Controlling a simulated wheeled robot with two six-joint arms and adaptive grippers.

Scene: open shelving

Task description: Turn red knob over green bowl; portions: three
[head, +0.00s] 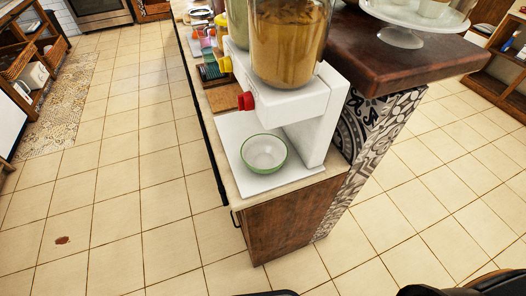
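The red knob (246,101) sticks out from the front of a white dispenser (298,98). Above it, the clear container (288,42) holds orange-brown food pieces. The green bowl (264,153), pale inside with a green rim, stands upright on the dispenser's white base plate (240,178), below and slightly right of the knob in the picture. The bowl looks empty. Neither gripper can be made out; only dark parts, which may be mine, show at the bottom edge.
A second dispenser with a yellow knob (225,64) stands behind. Small colored items (208,45) lie farther along the narrow counter. A dark raised wooden top (400,50) with a glass cake stand (400,36) is on the right. The tiled floor (130,200) on the left is open.

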